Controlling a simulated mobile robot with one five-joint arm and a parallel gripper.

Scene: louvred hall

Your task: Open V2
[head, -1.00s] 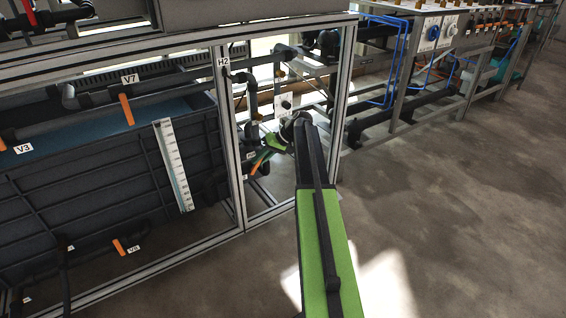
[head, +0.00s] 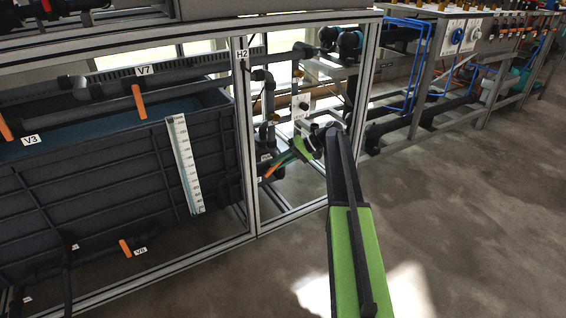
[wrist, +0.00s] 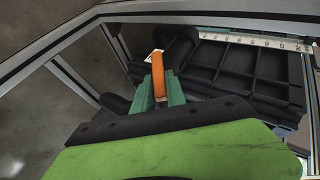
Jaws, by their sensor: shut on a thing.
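In the wrist view an orange valve handle (wrist: 158,75) stands between the two green fingers of my gripper (wrist: 160,95), which are shut on it. A white label behind it is mostly hidden, so I cannot read whether it says V2. In the head view my gripper (head: 290,159) reaches inside the metal frame, right of the H2 post. An orange bit of handle (head: 270,171) shows at its fingertips.
Aluminium frame posts (head: 246,140) stand close left of my gripper. Dark pipes (head: 265,100) and a dark tank (head: 100,170) with a white scale (head: 186,165) are nearby. Other orange handles, V7 (head: 139,101) and V3 (head: 5,128), are at left. Open floor (head: 470,220) lies right.

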